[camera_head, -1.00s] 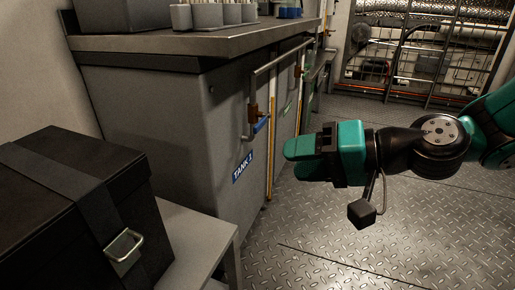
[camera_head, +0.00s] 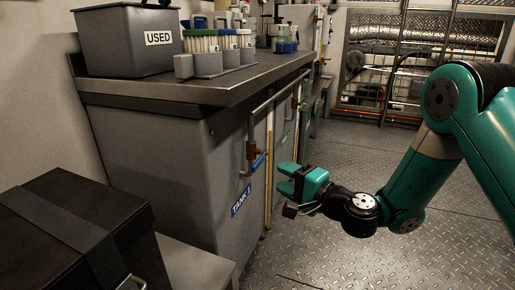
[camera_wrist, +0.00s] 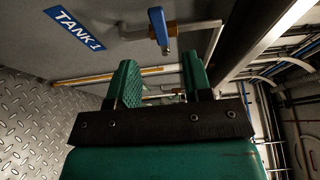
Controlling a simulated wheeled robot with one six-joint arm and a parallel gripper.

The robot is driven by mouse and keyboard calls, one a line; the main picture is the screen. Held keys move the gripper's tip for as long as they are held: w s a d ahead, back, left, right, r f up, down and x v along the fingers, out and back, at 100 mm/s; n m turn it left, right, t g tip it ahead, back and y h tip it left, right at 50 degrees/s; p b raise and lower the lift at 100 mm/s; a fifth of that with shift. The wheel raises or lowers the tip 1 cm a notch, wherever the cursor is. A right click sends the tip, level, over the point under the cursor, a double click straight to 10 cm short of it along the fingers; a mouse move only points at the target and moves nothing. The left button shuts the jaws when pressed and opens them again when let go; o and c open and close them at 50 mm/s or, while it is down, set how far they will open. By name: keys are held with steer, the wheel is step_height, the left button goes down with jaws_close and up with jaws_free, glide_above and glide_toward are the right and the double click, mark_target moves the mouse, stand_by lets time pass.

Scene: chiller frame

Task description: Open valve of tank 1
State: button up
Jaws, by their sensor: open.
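The grey tank cabinet carries a blue TANK 1 label (camera_head: 243,199), which also shows in the wrist view (camera_wrist: 75,28). Beside the label is the valve, a brass body with a blue lever handle (camera_head: 258,161) on a metal pipe. In the wrist view the blue handle (camera_wrist: 158,27) lies just beyond my fingertips. My gripper (camera_head: 281,178) is open and empty, to the right of the valve and slightly below it, apart from the handle. In the wrist view its green fingers (camera_wrist: 160,72) point toward the handle with a gap between them.
A bench top (camera_head: 205,82) overhangs the tank, holding a USED bin (camera_head: 128,42) and a rack of tubes (camera_head: 217,50). A black case (camera_head: 70,225) stands at front left. A yellow vertical pipe (camera_head: 269,165) runs beside the valve. The metal floor at right is clear.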

mark_target(259, 165)
steer(key=p+x, duration=0.1)
steer(key=x, duration=0.8)
steer(key=shift+w+a, duration=0.15)
steer(key=shift+c, duration=0.3)
jaws_close()
